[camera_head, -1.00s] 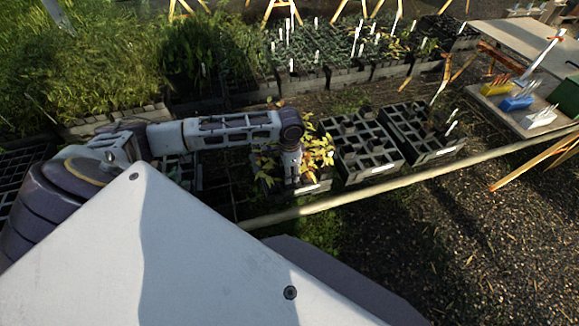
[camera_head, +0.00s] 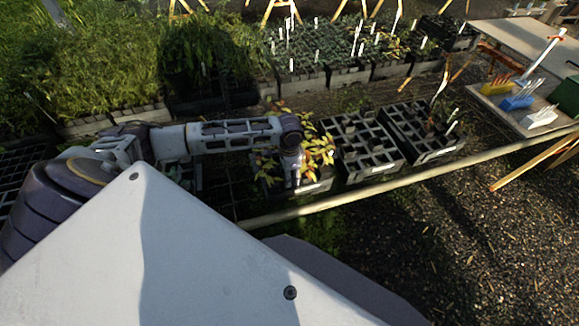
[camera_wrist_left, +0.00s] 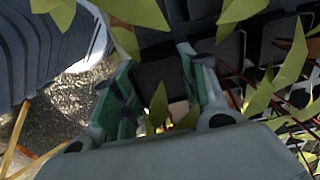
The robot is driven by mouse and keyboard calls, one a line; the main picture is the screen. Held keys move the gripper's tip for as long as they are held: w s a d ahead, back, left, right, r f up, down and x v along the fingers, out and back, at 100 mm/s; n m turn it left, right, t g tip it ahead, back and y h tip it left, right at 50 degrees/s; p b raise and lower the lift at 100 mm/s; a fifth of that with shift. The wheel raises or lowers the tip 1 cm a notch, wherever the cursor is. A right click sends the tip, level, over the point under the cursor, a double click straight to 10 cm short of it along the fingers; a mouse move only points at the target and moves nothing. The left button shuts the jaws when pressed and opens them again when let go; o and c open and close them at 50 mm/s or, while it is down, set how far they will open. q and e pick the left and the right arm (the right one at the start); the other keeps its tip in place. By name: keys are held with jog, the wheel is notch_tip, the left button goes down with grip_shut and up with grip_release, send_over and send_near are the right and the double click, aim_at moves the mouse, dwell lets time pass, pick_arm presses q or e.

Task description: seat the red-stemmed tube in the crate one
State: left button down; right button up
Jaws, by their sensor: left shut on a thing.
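My left gripper (camera_head: 294,180) points down among yellow-green leafy plants (camera_head: 318,152) at the near crate (camera_head: 313,188). In the left wrist view its two green-padded fingers (camera_wrist_left: 158,82) are shut on a dark square tube (camera_wrist_left: 160,75). Leaves overlap the fingers, so the held tube's stem colour cannot be told. Thin reddish stems (camera_wrist_left: 285,58) show at the right of that view. To the right stand two black crates with square cells, the middle crate (camera_head: 385,172) and the right crate (camera_head: 440,150); which is crate one cannot be read. My right gripper is out of view.
A pale rail (camera_head: 390,187) runs along the near side of the crates. Trays of seedlings with white labels (camera_head: 345,78) stand behind. A bench at the right holds yellow, blue and white blocks (camera_head: 517,102). Gravel (camera_head: 470,240) lies clear in front.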

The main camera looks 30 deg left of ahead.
pick_arm(q)
jog(key=shift+f+p, duration=0.3)
jog(key=shift+f, duration=0.75)
dwell(0.7)
jog(key=c, duration=0.7)
grip_release()
jog(key=shift+a+r, duration=0.1)
jog(key=shift+r, duration=0.05)
jog(key=shift+w+r, duration=0.1)
jog(key=shift+r, duration=0.5)
jog(key=r, duration=1)
jog(key=shift+d+r, duration=0.2)
jog(key=shift+r, duration=0.1)
jog(key=shift+s+f, duration=0.1)
jog(key=shift+s, duration=0.15)
